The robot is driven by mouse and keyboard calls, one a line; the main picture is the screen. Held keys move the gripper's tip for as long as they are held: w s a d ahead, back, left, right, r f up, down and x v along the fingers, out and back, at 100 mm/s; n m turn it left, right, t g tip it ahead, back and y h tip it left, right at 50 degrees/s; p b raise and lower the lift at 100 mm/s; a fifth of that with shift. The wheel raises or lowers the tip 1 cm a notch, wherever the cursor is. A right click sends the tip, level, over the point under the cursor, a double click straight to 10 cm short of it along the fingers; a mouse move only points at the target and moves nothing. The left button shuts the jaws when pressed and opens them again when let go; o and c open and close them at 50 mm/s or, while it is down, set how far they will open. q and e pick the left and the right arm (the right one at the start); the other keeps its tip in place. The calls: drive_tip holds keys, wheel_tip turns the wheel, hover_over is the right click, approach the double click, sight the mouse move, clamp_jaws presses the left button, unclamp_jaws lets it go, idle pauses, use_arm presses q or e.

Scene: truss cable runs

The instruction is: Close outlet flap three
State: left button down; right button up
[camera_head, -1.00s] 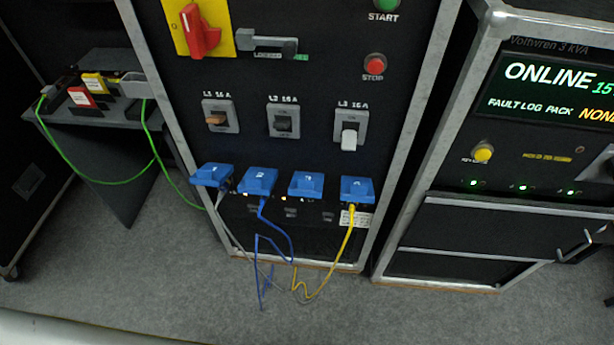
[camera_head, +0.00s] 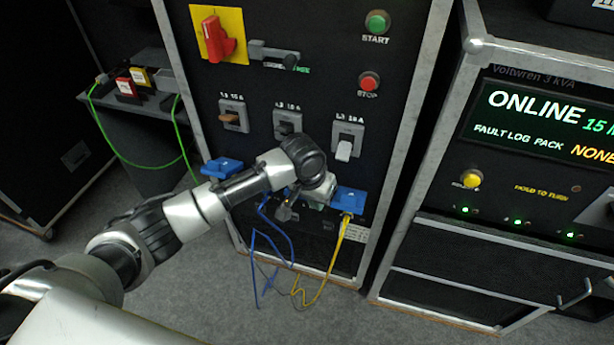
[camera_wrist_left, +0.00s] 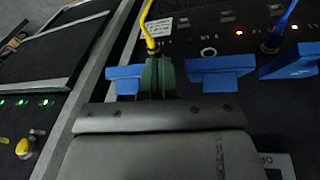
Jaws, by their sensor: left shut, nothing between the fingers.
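Flap three, a blue outlet flap (camera_wrist_left: 215,70), sticks out from the panel in the left wrist view, with no cable in its outlet. In the head view my left wrist and hand hide it. My left gripper (camera_wrist_left: 158,75) is shut and empty. In the wrist view its fingers overlap flap four (camera_wrist_left: 125,78), the one with the yellow cable, just left of flap three. I cannot tell whether they touch it. In the head view the gripper (camera_head: 318,192) is low in front of the outlet row, its fingertips unclear. My right gripper is not in view.
The yellow cable (camera_head: 341,245) hangs from outlet four and a blue cable (camera_head: 277,225) from outlet two. Flap one (camera_head: 222,167) sticks out at left. Breaker switches (camera_head: 347,141) sit above the row. A cabinet with a screen (camera_head: 550,115) stands at right.

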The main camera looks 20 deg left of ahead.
use_arm(q)
drive_tip(key=w+a+r+n+y, duration=0.1)
drive_tip(key=w+a+r, duration=0.15)
drive_tip(key=r, duration=0.25)
drive_tip(key=w+a+r+n+y, duration=0.1)
drive_tip(key=w+a+r, duration=0.1)
drive_tip(key=a+r, duration=0.3)
drive_tip(key=shift+g, duration=0.4)
drive_tip(key=f, duration=0.3)
drive_tip(key=d+f, duration=0.1)
drive_tip(key=f, duration=0.2)
drive_tip(key=w+f, duration=0.1)
drive_tip(key=f, duration=0.1)
drive_tip(key=shift+d+f, duration=0.25)
drive_tip(key=shift+f, duration=0.15)
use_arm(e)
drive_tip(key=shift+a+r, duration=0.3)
use_arm(q)
drive_tip(key=shift+s+p, duration=0.15)
drive_tip(key=shift+p, duration=0.25)
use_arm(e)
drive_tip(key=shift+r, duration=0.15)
